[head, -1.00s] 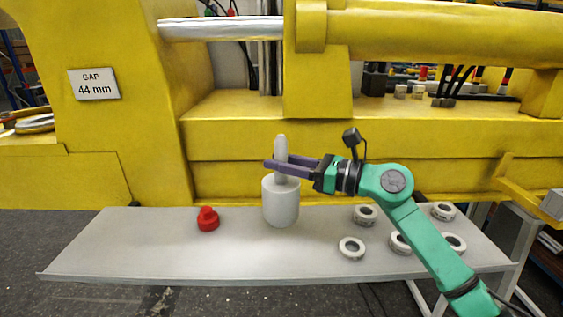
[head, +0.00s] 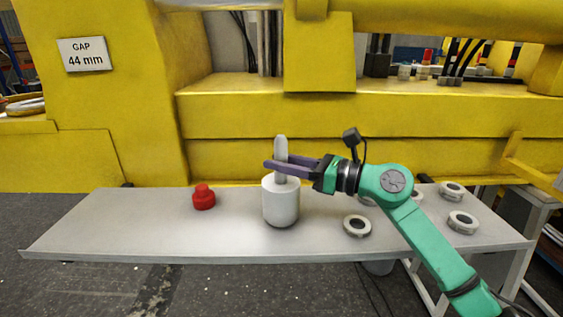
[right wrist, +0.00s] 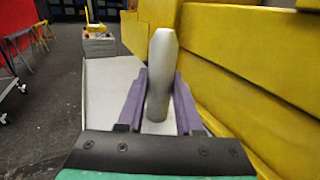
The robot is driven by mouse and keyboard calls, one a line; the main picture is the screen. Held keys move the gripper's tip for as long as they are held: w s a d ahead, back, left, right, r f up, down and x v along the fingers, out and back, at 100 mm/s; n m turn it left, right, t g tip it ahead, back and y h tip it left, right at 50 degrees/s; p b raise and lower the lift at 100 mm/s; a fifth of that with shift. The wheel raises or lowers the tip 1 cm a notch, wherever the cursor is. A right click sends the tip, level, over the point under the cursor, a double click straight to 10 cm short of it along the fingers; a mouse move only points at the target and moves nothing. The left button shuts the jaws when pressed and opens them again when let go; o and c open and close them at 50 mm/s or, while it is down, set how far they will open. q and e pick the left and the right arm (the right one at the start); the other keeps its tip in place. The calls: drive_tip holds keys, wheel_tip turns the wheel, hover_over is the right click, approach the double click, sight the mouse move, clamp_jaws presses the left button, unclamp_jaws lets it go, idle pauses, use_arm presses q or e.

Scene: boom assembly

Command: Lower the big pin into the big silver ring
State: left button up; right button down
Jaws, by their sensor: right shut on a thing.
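The big pin (head: 281,203) is a pale grey upright piece, a wide cylinder with a narrower stem (head: 281,146) on top. My right gripper (head: 276,167) is shut on the stem, its purple fingers on either side. The stem also shows between the fingers in the right wrist view (right wrist: 160,75). The wide part hangs upright over the grey tray; whether its bottom touches the tray I cannot tell. No ring clearly bigger than the others shows; anything directly under the pin is hidden. My left gripper is out of view.
Several pale rings with dark insides lie on the tray (head: 120,225) at right, one nearest the pin (head: 357,226), some partly behind my right arm. A red knobbed piece (head: 203,197) stands left of the pin. The yellow machine (head: 240,115) rises behind. The tray's left part is clear.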

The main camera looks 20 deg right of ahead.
drive_tip(key=shift+f, duration=0.25)
drive_tip(key=c, duration=0.5)
unclamp_jaws()
drive_tip(key=shift+s, duration=0.1)
drive_tip(key=shift+f, duration=0.25)
drive_tip(key=b+v, duration=0.8)
drive_tip(key=v, duration=0.6)
drive_tip(key=shift+s+d+r, duration=0.15)
drive_tip(key=shift+s+r, duration=0.05)
drive_tip(key=shift+r, duration=0.05)
